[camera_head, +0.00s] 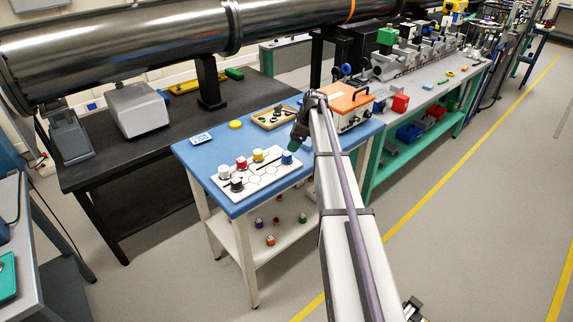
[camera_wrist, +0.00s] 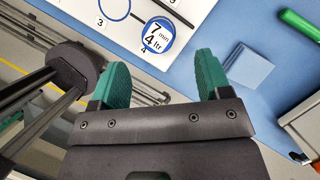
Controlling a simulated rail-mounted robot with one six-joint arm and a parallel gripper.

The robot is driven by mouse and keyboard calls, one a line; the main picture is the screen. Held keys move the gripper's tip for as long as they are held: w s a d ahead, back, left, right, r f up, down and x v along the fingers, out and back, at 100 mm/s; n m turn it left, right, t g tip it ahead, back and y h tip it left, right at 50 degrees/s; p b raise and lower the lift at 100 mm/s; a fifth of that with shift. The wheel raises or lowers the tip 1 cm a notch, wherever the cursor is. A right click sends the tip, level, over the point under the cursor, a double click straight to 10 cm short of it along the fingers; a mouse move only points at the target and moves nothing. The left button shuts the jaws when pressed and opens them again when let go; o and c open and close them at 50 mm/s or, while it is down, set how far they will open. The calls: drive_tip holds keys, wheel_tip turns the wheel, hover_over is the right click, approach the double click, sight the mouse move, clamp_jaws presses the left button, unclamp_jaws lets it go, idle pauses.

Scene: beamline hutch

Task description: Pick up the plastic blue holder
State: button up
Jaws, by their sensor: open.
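The blue holder (camera_head: 287,158) stands at the right end of a white board (camera_head: 262,186) on the blue-topped table. In the wrist view the blue holder (camera_wrist: 158,35) shows from above as a round white labelled top with a blue rim, by the number 4 on the board. My gripper (camera_wrist: 165,78) is open with two green fingers. The holder lies just beyond the gap between the fingertips, and nothing is between them. In the head view my gripper (camera_head: 294,148) is close to the blue holder and its fingers are hard to make out.
White, black, red (camera_head: 241,162) and yellow (camera_head: 258,156) holders stand on the same board. A wooden tray (camera_head: 275,117) and an orange-topped box (camera_head: 347,104) are behind. A green object (camera_wrist: 299,25) lies at the right in the wrist view. A large metal pipe (camera_head: 130,50) runs above the rear bench.

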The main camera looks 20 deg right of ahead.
sight(287, 154)
drive_tip(key=shift+b+x, duration=0.4)
drive_tip(key=shift+x, duration=0.75)
drive_tip(key=shift+d, duration=0.1)
drive_tip(key=b+x, duration=0.4)
drive_tip(key=x, duration=0.1)
drive_tip(key=shift+s+f+b, duration=0.1)
drive_tip(key=shift+f+b, duration=0.05)
drive_tip(key=shift+b, duration=0.2)
drive_tip(key=shift+r, duration=0.2)
drive_tip(key=c, duration=1)
